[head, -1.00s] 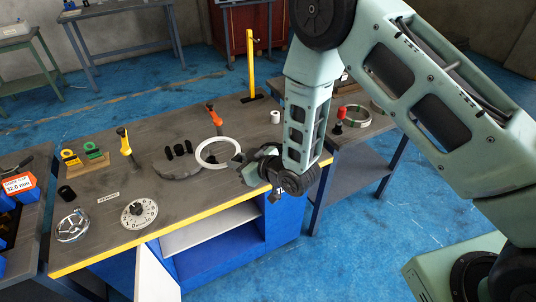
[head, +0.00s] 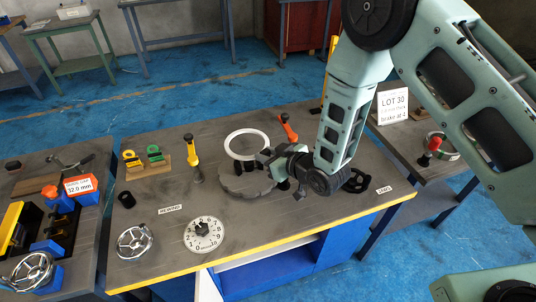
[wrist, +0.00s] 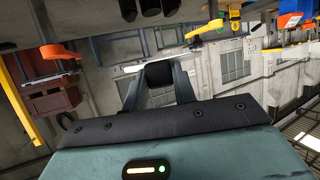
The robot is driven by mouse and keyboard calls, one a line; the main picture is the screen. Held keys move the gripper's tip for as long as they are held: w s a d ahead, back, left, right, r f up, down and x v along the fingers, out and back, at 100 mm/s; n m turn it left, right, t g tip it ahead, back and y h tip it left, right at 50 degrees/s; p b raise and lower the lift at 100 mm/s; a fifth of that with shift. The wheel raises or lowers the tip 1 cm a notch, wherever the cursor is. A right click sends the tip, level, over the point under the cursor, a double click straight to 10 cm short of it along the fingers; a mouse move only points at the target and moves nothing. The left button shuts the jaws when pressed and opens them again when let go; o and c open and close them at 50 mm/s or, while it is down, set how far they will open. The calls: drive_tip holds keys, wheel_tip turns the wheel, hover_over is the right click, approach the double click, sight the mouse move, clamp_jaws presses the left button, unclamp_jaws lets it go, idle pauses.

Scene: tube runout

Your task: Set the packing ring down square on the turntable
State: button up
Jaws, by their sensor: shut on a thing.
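The packing ring, a white open ring (head: 227,146), is held up near the back of the bench in the head view. My gripper (head: 264,158) is shut on its right, near edge. The ring looks roughly level, but its exact tilt is hard to tell. The turntable, a dark disc with a scalloped edge (head: 238,184), lies on the bench. In the picture the ring overlaps its far side, and its height above it is unclear. In the wrist view, a thin white edge, likely the ring (wrist: 132,69), shows at my fingertips.
An orange-handled post (head: 288,127) stands just behind my gripper, and a yellow-handled one (head: 194,160) stands left of the turntable. A numbered dial (head: 203,236) and a handwheel (head: 134,242) lie at the front left. A black part (head: 355,181) sits to the right.

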drive_tip(key=b, duration=0.6)
hover_over(268, 184)
wheel_tip(268, 184, down, 6)
drive_tip(key=shift+f, duration=0.1)
idle(0.5)
drive_tip(key=shift+f+b, duration=2.05)
drive_tip(key=shift+f, duration=0.3)
drive_tip(key=o, duration=1.1)
drive_tip(key=shift+c, duration=0.2)
